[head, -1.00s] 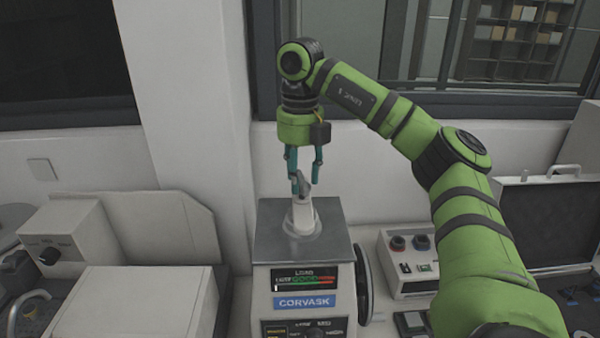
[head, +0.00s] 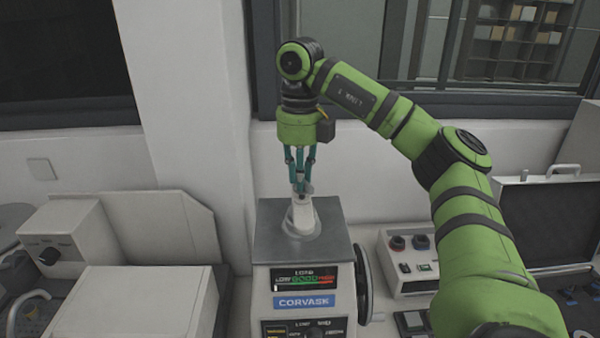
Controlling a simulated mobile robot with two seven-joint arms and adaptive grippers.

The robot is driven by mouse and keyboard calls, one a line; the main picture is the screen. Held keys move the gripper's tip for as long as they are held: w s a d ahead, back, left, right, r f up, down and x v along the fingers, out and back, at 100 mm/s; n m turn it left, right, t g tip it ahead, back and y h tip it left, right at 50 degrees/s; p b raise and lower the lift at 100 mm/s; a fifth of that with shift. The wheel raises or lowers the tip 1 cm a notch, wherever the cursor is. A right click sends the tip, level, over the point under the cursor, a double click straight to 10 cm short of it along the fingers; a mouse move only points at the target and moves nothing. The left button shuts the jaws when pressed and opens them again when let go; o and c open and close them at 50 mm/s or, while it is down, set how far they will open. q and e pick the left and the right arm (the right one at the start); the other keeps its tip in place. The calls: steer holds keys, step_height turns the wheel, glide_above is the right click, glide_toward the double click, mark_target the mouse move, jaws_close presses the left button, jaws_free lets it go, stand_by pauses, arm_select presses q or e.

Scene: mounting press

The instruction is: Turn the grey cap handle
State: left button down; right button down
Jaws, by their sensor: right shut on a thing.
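The grey cap handle (head: 303,210) stands on top of the mounting press (head: 268,236), a pale box with a grey metal top and a blue CORVASK label. My right gripper (head: 301,186) points straight down above the press. Its teal fingers are shut on the upper end of the cap handle, and they hide part of it. My left gripper is not in view.
A black handwheel (head: 364,285) is on the right side of the press. A control box with knobs (head: 408,262) stands to the right, and an open black case (head: 550,225) lies farther right. A white machine (head: 135,300) stands at the left.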

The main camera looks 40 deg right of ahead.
steer(key=n, duration=0.6)
steer(key=shift+s, duration=0.15)
steer(key=n, duration=0.5)
steer(key=shift+n, duration=0.4)
steer(key=c, duration=1.1)
jaws_free()
steer(key=shift+c, duration=0.2)
steer(key=shift+r, duration=0.1)
step_height(320, 180, up, 12)
